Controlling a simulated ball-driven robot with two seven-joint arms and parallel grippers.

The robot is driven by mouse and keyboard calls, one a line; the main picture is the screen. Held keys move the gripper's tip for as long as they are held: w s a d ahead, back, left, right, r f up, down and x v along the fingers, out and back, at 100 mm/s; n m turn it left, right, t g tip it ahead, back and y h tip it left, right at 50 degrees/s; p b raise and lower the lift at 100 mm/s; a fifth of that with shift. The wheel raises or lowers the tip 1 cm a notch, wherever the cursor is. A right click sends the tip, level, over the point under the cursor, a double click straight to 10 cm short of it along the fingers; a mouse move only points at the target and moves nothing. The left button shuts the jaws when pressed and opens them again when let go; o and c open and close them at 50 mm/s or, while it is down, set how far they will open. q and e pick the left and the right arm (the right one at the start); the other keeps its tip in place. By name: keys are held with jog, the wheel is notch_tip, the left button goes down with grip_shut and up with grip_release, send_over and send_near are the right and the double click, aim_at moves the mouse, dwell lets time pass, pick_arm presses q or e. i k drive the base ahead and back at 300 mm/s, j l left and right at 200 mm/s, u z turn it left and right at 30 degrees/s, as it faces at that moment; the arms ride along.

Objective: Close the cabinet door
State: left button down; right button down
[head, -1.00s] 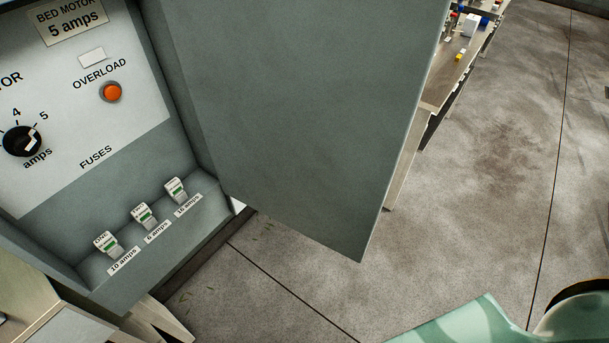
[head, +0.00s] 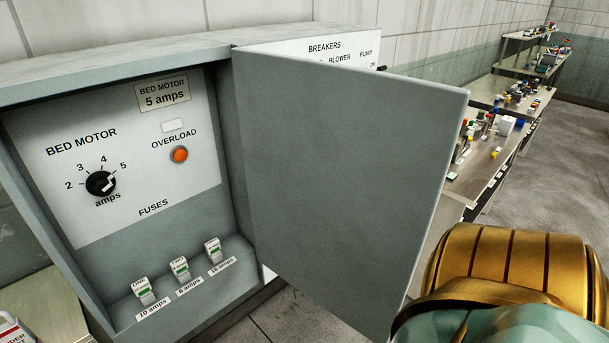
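The grey cabinet (head: 110,55) stands against the wall at the left of the head view, its front open. Inside are a white panel with a dial (head: 101,184), an orange overload button (head: 180,154) and several fuse switches (head: 180,268). The grey cabinet door (head: 345,180) is hinged on the right side of the opening and stands swung out toward me. Part of my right arm, gold and green, shows at the lower right, close to the door's lower outer corner; I cannot tell whether it touches. Neither gripper is in view.
A white breakers panel (head: 325,50) shows behind the door's top edge. Benches (head: 490,140) with many small parts run along the wall at the right. The concrete floor (head: 555,185) there is clear. A wooden surface (head: 45,310) is at the lower left.

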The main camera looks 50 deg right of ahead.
aim_at(346, 166)
jog(key=k+l, duration=0.1)
jog(key=l, duration=0.35)
jog(key=k+l, duration=0.1)
jog(key=l, duration=0.35)
jog(key=k+l+u, duration=0.1)
jog(key=l, duration=0.3)
jog(key=k+l, duration=0.1)
jog(key=l, duration=0.35)
jog(key=k+l, duration=0.1)
jog(key=l, duration=0.35)
jog(key=k+l+u, duration=0.1)
jog(key=l, duration=0.3)
